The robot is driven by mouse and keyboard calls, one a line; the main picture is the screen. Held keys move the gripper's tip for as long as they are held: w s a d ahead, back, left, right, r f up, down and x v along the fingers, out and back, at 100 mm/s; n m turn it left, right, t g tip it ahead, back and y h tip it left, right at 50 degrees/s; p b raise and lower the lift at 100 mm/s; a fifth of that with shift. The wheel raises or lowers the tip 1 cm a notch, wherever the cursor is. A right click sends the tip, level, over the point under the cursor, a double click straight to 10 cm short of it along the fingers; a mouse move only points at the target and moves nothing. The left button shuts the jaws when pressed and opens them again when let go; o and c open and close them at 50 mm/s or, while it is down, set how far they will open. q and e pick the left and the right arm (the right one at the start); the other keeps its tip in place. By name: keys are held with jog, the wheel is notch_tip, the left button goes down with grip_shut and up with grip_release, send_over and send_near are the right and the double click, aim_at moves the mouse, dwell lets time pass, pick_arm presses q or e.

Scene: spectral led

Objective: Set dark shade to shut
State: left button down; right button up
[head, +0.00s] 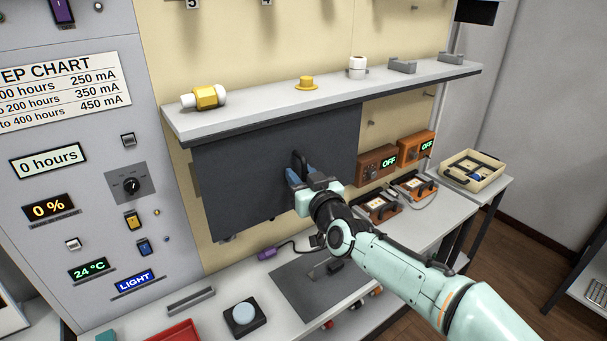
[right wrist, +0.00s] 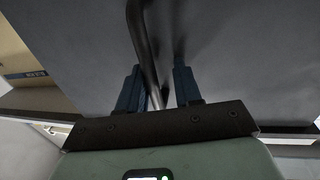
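The dark shade (head: 240,175) is a dark grey panel below the front edge of the shelf. A black handle (head: 299,162) stands out from its face, right of the middle. My right gripper (head: 299,177) is at this handle, with its blue fingers pointing at the panel. In the right wrist view, the handle bar (right wrist: 146,50) passes between the two fingers (right wrist: 156,90). It lies close to the left finger, with a gap to the right finger, so the gripper looks open around it. Whether the left finger touches it I cannot tell. My left gripper is not in view.
The shelf (head: 330,98) above holds a yellow-and-white part (head: 204,97), a yellow knob (head: 307,83) and white rings (head: 357,67). Orange boxes reading OFF (head: 377,163) are right of the shade. A black unit with a round button (head: 244,315) stands on the bench below.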

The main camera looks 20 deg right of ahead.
jog(key=shift+d+r, duration=0.1)
jog(key=shift+r, duration=0.1)
jog(key=shift+s, duration=0.2)
jog(key=s+d, duration=0.2)
jog(key=s, duration=1.1)
jog(key=shift+b, duration=0.35)
jog(key=shift+w, duration=0.1)
